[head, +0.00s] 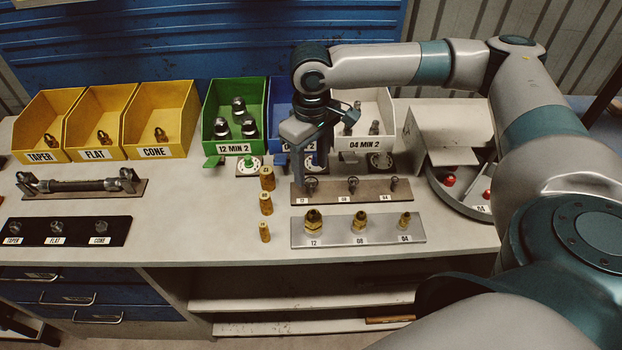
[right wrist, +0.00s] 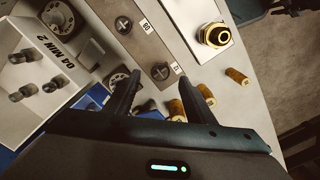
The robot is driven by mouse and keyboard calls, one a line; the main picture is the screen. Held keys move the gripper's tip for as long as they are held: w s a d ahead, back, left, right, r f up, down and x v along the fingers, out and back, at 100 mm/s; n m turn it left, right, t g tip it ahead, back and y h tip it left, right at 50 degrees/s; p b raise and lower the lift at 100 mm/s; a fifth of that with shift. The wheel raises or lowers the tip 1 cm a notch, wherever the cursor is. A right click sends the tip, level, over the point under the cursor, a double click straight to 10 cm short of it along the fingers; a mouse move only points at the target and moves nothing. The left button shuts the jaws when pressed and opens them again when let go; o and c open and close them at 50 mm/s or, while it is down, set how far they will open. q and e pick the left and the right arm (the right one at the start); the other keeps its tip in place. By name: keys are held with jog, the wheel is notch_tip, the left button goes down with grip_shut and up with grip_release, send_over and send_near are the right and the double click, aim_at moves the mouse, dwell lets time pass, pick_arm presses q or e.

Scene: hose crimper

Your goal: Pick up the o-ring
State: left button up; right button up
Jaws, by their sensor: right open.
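I cannot pick out an o-ring with certainty. The plate before the blue bin is mostly hidden by my right gripper. My right gripper (head: 311,160) points down, open and empty, above the rear edge of a brown board (head: 335,196) marked 12, 08 and 04. In the right wrist view its spread fingers (right wrist: 163,95) are near the board's dark 12 holder (right wrist: 160,71); contact is not visible. My left gripper is out of view.
Brass cylinders (head: 265,203) stand left of the brown board. A silver plate (head: 360,231) with brass fittings lies in front. Yellow bins (head: 158,120), a green bin (head: 236,117) and a white bin (head: 373,132) line the back. A round tray (head: 458,195) is at right.

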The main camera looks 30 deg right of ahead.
aim_at(311, 181)
jog(key=shift+f, duration=1.3)
jog(key=shift+f+p, duration=0.25)
jog(key=shift+p, duration=0.45)
jog(key=c, duration=1.2)
